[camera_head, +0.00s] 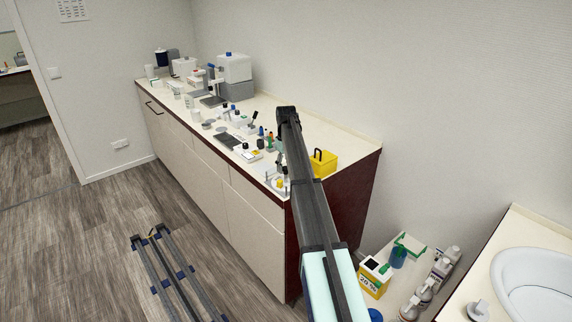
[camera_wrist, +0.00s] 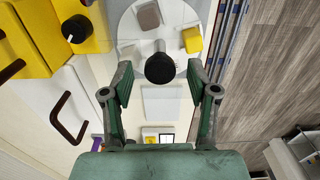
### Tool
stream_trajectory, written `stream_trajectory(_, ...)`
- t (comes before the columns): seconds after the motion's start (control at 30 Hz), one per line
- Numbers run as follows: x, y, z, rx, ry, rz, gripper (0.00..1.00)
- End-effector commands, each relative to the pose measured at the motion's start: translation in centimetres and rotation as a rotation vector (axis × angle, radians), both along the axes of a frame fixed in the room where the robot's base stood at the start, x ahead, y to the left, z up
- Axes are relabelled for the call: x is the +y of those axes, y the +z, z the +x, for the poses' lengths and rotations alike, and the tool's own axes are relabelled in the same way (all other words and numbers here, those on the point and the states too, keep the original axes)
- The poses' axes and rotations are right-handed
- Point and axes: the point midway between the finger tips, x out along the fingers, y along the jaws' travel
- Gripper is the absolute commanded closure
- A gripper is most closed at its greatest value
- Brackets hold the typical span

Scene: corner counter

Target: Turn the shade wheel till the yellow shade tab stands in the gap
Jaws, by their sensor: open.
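The shade wheel is a round white disc (camera_wrist: 172,18) in the upper middle of the wrist view, with a dark round knob (camera_wrist: 160,68) near its lower part. A yellow tab (camera_wrist: 192,40) stands on the disc up and right of the knob. A brown-grey tab (camera_wrist: 148,15) stands up and left, and a pale tab shows at the left. My gripper (camera_wrist: 160,72) is open, its fingers on either side of the knob in the picture, with visible space on both sides. I cannot tell which opening is the gap. In the head view the wheel (camera_head: 277,185) sits at the counter's near corner, partly behind my arm.
Several small bottles and devices crowd the counter further back. The counter's front edge is close to the wheel.

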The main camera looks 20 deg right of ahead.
Motion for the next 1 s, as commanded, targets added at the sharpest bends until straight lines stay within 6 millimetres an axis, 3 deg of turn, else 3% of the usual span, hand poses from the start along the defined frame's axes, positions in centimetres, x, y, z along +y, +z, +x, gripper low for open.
stream_trajectory(0.27,0.00,-0.16,0.00,0.000,0.000,0.000,0.41)
stream_trajectory(0.3,0.00,-0.16,0.00,0.000,0.000,0.000,0.48)
stream_trajectory(0.43,0.00,-0.14,0.01,0.000,0.000,0.000,0.94)
stream_trajectory(0.47,0.01,-0.14,0.00,0.000,0.000,0.000,1.00)
stream_trajectory(0.67,0.01,-0.21,0.00,0.000,-0.012,0.000,1.00)
stream_trajectory(1.0,0.05,-0.23,0.00,0.000,-0.254,0.000,1.00)
